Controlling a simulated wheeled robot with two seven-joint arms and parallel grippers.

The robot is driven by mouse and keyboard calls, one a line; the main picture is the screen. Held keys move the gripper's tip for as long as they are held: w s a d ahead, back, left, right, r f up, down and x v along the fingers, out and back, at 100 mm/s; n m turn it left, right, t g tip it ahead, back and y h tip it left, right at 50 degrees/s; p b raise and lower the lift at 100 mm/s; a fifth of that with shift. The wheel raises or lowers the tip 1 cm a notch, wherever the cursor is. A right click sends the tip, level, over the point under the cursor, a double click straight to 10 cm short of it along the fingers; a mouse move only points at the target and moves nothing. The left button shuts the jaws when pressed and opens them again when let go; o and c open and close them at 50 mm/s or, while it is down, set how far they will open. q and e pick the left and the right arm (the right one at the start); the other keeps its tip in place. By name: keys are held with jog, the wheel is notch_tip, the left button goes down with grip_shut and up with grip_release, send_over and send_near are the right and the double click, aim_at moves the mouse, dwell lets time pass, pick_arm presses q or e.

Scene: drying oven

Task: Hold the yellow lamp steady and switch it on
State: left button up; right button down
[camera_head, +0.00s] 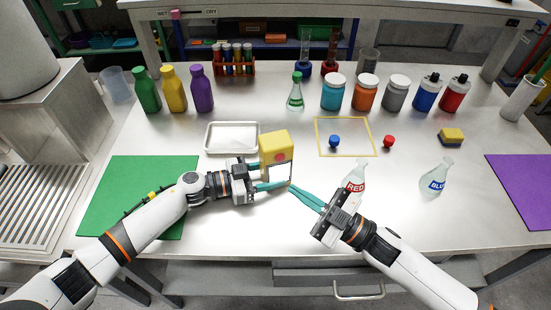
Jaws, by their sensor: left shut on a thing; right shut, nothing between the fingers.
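The yellow lamp (274,142) is a boxy yellow block with a red round spot on its front, upright near the middle of the table. My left gripper (274,176) is shut on the lamp's lower part, one teal finger in front and the other partly hidden at its left side. My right gripper (292,186) is shut and empty. Its teal fingertips are just right of the lamp's lower right edge, close to the tip of the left gripper's front finger; I cannot tell whether they touch.
A white tray (208,139) lies behind my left gripper. A RED-labelled flask (357,172) stands close behind my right gripper, with a BLUE-labelled flask (437,177) farther right. A yellow square outline (318,137) holds a blue ball (334,141). Bottles and jars line the back.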

pick_arm(q)
jog(key=o, duration=0.8)
jog(key=shift+o, duration=0.2)
